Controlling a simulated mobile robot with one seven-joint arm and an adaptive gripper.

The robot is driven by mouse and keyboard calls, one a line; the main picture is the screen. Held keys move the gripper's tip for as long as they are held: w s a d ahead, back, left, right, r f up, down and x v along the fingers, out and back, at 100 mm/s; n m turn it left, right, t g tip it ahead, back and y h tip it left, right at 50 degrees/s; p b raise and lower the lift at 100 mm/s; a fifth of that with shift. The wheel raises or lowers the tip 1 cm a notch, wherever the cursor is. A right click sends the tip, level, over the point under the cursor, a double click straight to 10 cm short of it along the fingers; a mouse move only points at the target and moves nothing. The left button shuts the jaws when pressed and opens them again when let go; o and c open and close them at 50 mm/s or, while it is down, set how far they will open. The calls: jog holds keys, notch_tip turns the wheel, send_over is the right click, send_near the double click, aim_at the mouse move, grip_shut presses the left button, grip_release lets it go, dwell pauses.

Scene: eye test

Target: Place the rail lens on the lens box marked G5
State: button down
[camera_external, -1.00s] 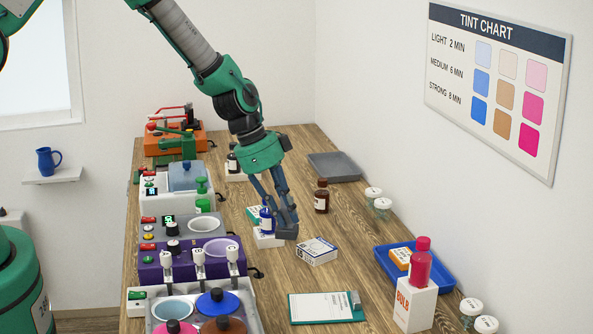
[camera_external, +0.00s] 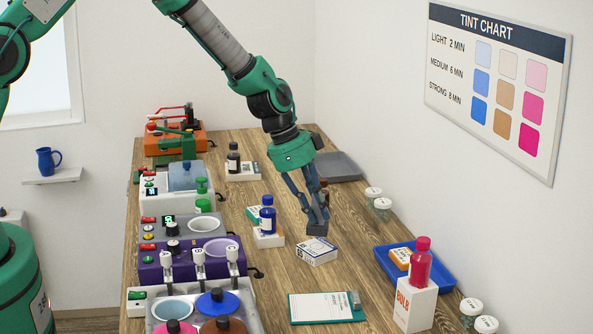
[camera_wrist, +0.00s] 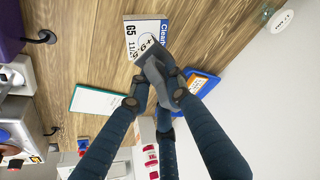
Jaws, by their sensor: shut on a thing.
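The lens box marked G5 is a white and blue box (camera_external: 318,256) lying on the wooden bench. In the wrist view the box (camera_wrist: 132,38) shows "G5" and a round printed mark on its top. My gripper (camera_external: 317,228) is just above the far edge of the box, and its fingertips overlap the box in the picture. In the wrist view my gripper (camera_wrist: 158,75) has its fingertips together at the box's near end. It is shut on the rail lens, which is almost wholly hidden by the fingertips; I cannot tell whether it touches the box.
A blue bottle on a box (camera_external: 267,217) stands left of the lens box. A clipboard (camera_external: 322,307) lies in front. A blue tray (camera_external: 437,275) and a pink bottle on a white box (camera_external: 415,305) are to the right. Bare bench lies between the lens box and the tray.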

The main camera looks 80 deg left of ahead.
aim_at(318, 224)
jog(key=shift+f, duration=1.7)
jog(key=shift+f+b, duration=0.2)
jog(key=shift+b, duration=0.15)
jog(key=c, duration=1.6)
grip_release()
jog(key=shift+c, duration=0.2)
jog(key=shift+r, duration=0.15)
jog(key=shift+r+p, duration=0.15)
jog(key=shift+p, duration=0.15)
jog(key=v, duration=1.1)
jog(key=shift+s+r, duration=0.3)
jog(key=shift+a, duration=0.1)
